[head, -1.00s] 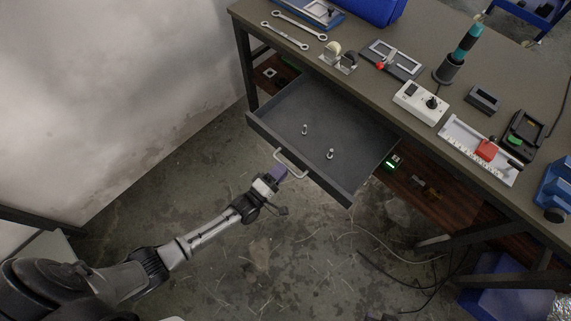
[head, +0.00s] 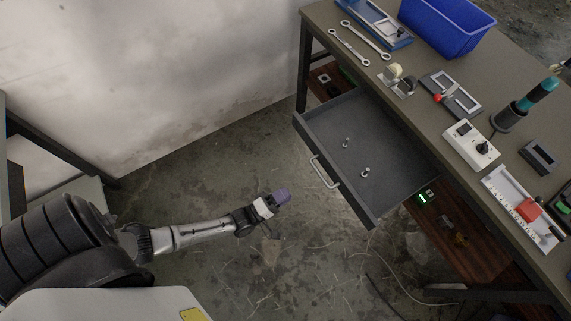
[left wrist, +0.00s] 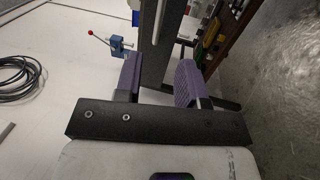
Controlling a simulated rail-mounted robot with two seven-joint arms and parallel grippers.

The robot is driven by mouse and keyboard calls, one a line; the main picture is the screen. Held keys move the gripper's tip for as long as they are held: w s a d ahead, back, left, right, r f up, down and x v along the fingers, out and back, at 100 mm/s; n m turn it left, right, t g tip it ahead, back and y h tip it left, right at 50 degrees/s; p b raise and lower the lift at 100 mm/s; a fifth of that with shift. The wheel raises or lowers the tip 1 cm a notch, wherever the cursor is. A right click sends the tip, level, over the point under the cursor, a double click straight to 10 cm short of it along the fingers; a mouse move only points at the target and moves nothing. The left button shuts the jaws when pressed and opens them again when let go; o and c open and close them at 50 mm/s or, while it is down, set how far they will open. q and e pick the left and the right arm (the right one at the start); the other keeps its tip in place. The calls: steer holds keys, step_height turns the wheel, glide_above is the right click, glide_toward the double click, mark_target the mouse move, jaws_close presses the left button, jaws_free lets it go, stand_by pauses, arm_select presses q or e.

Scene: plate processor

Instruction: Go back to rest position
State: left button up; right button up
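My left gripper (head: 281,196) has purple fingers and is in free air to the left of the pulled-out drawer. It is clear of the drawer's handle (head: 325,171). In the left wrist view its two fingers (left wrist: 157,82) stand apart, so it is open, and I see nothing held between them. A dark post-like bar (left wrist: 152,45) shows beyond the gap. The grey drawer (head: 375,215) stands open under the workbench, with two small metal pegs (head: 346,142) (head: 366,172) inside. My right gripper is not in view.
The workbench (head: 412,110) carries wrenches (head: 365,40), a blue bin (head: 440,30), a white control box (head: 470,145) and other tools. A pale wall (head: 150,80) rises behind at left. Bare floor (head: 260,265) lies around the left gripper.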

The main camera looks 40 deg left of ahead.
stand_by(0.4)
arm_select(q)
steer(key=s+d+f+m+g, duration=0.2)
steer(key=d+f+m+g, duration=0.1)
steer(key=f+m+g, duration=0.75)
steer(key=s+a+r+m+g+y+p, duration=0.1)
steer(key=s+r+m+g+y+p, duration=0.35)
steer(key=r, duration=1.05)
steer(key=s+a+r+m+g+p, duration=0.15)
steer(key=s+r+p, duration=0.35)
steer(key=s+r, duration=0.7)
steer(key=w+r+p, duration=0.3)
steer(key=r+p, duration=3.4)
steer(key=r, duration=0.3)
steer(key=shift+w+d+r, duration=0.15)
steer(key=shift+d+r, duration=0.05)
